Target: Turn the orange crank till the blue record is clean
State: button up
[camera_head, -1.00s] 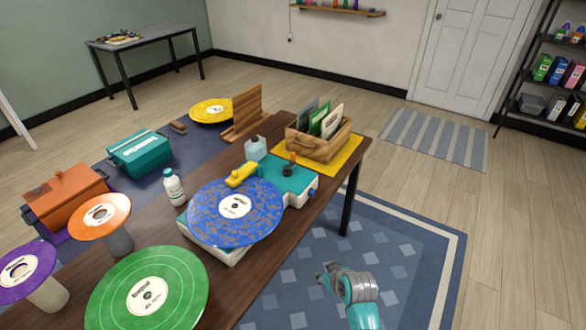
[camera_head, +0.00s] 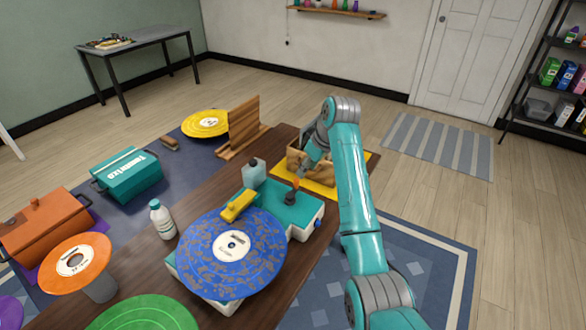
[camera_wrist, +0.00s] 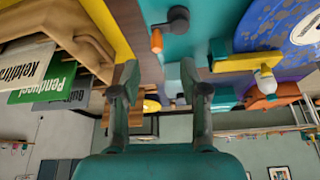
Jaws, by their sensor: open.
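The blue record (camera_head: 262,262) lies on the teal-and-white cleaning machine (camera_head: 300,212), its face blotched with brown dirt; part of it shows in the wrist view (camera_wrist: 272,32). A yellow arm (camera_head: 238,205) reaches over the record. The orange crank (camera_head: 296,183) stands up from a dark base on the machine's teal top; its orange handle also shows in the wrist view (camera_wrist: 156,41). My gripper (camera_wrist: 159,76) is open and empty. Its fingertips are apart from the handle, which appears just beyond the gap between them. In the head view my arm partly hides the gripper.
A wooden crate of sleeves (camera_head: 296,160) stands on a yellow mat close behind the crank. A clear bluish container (camera_head: 253,174) and a white bottle (camera_head: 162,220) stand near the machine. A green record (camera_head: 145,315) and orange record (camera_head: 76,263) are nearer.

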aim_at(297, 179)
jog(key=x, duration=0.7)
jog(key=w+x, duration=0.1)
jog(key=x, duration=0.2)
jog(key=shift+a, duration=0.15)
grip_shut()
